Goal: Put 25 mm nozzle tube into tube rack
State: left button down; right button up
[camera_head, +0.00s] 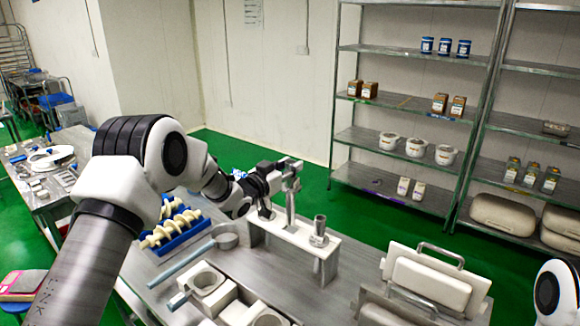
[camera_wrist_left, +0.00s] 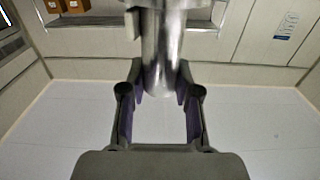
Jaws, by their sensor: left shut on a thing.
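A metal nozzle tube (camera_head: 290,208) hangs upright from my left gripper (camera_head: 288,178), over the middle of the white tube rack (camera_head: 328,250). Its lower end is at the rack's top plate; I cannot tell whether it is in a hole or just above it. In the left wrist view the shiny tube (camera_wrist_left: 163,50) stands between the two fingers of my left gripper (camera_wrist_left: 160,98), which is shut on it. Another metal tube with a wide collar (camera_head: 319,231) stands in the right end of the rack. The rack's left end is partly hidden by my gripper. My right gripper is out of view.
Blue trays with cream screw-shaped parts (camera_head: 172,232) lie left of the rack. A long-handled ring tool (camera_head: 225,238) and white blocks with round openings (camera_head: 205,280) lie in front. White panels with a handle (camera_head: 432,282) stand at right. Metal shelves (camera_head: 405,105) stand behind.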

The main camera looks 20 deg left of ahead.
aim_at(287, 184)
pick_arm(q)
jog(key=shift+s+r+p, duration=0.25)
jog(key=shift+r+p, duration=0.05)
jog(key=shift+r, duration=0.6)
jog(key=shift+w+f, duration=0.1)
jog(key=shift+f, duration=0.05)
jog(key=shift+w+d, duration=0.1)
jog(key=shift+w, duration=0.15)
jog(key=shift+f, duration=0.1)
jog(key=shift+s+f+b, duration=0.1)
jog(key=shift+f+b, duration=0.45)
jog(key=shift+b, duration=0.2)
jog(key=shift+f+b, duration=1.8)
jog(key=shift+f, duration=0.75)
jog(key=shift+f, duration=0.1)
